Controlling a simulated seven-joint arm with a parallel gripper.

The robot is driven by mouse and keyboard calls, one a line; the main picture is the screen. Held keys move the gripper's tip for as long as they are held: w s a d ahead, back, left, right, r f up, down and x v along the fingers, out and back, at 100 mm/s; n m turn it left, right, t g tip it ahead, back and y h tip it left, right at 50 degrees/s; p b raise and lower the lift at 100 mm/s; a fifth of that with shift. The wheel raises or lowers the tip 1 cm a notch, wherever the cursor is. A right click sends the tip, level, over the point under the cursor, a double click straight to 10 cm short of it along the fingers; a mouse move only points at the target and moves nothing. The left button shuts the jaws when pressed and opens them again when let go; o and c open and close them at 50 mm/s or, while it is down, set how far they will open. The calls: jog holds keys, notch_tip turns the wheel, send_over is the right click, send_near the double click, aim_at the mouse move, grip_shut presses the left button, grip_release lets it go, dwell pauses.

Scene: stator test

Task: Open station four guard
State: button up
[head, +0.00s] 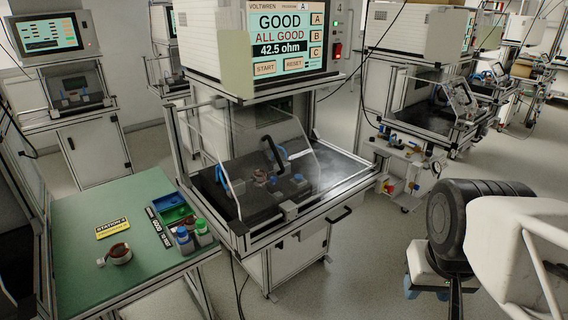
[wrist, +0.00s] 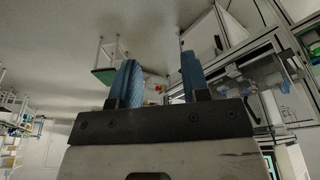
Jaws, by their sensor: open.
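The station's clear guard (head: 240,150) stands over the test fixture in the middle of the head view. It looks lowered, with its front edge near the front rail; a small grey block (head: 289,210) sits at that edge. A yellow "STATION 4" sign (head: 112,228) lies on the green table to the left. My gripper (head: 427,290) is at the lower right, well away from the guard. In the wrist view my gripper (wrist: 157,72) has its two blue fingers apart, with nothing between them.
The screen (head: 288,36) above the fixture reads "GOOD, ALL GOOD, 42.5 ohm". The green table (head: 70,270) holds a stator (head: 119,254), green and blue bins (head: 172,208) and bottles (head: 194,236). Other stations stand behind. Open floor (head: 355,275) lies between my arm and the station.

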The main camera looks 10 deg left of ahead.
jog(key=shift+c, duration=1.2)
jog(key=shift+w+a+r, duration=0.1)
jog(key=shift+w+r, duration=0.15)
jog(key=shift+w, duration=0.1)
jog(key=shift+c, duration=0.3)
jog(key=w+a+r+n+y, duration=0.1)
jog(key=w+a+r+n, duration=0.25)
jog(key=w, duration=0.85)
jog(key=n+g+y, duration=0.1)
jog(key=n+y, duration=0.3)
jog(key=n, duration=0.3)
send_near(276, 153)
jog(key=x, duration=0.3)
jog(key=shift+w+r, duration=0.25)
jog(key=shift+f, duration=0.1)
jog(key=shift+x, duration=3.85)
